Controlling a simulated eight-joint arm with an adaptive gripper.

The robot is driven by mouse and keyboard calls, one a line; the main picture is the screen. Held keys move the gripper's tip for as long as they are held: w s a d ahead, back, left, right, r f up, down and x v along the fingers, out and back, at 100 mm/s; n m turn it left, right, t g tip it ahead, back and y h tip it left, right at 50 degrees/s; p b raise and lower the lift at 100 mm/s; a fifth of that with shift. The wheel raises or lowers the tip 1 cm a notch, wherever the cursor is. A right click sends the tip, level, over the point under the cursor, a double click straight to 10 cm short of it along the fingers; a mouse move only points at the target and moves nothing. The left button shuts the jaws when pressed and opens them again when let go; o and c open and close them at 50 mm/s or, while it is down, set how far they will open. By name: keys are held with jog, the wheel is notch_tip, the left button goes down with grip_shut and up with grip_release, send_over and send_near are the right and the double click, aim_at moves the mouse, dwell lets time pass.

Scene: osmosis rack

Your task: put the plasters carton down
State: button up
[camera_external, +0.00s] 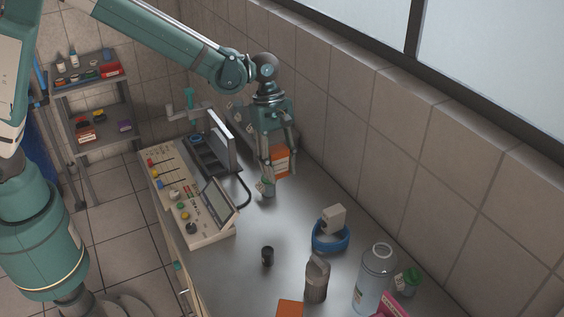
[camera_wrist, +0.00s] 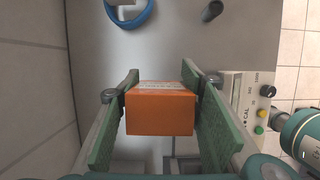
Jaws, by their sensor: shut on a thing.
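The plasters carton, an orange box with a pale printed strip along one edge, is between my gripper's fingers in the wrist view (camera_wrist: 160,113). In the external view the carton (camera_external: 281,161) shows partly behind a finger, near the tiled wall. My gripper (camera_external: 273,168) points down over the far part of the grey metal bench (camera_external: 240,270). Its green finger pads press on the carton's two sides. The carton's underside is hidden, so I cannot tell whether it touches the bench.
A cream control panel (camera_external: 163,171) with knobs and a tilted screen (camera_external: 217,203) stand left of my gripper. A blue ring-shaped item (camera_external: 330,244), black cylinder (camera_external: 267,256), grey bottle (camera_external: 317,280) and clear bottle (camera_external: 373,280) stand nearer. The tiled wall (camera_external: 350,130) bounds the right.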

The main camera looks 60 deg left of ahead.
jog(key=s+d+f, duration=0.2)
jog(key=d+f, duration=0.1)
jog(key=f, duration=0.2)
jog(key=shift+s, duration=0.3)
dwell(0.4)
jog(key=shift+f, duration=3.15)
jog(key=shift+f, duration=1.85)
jog(key=shift+f+b, duration=0.2)
jog(key=shift+b, duration=0.2)
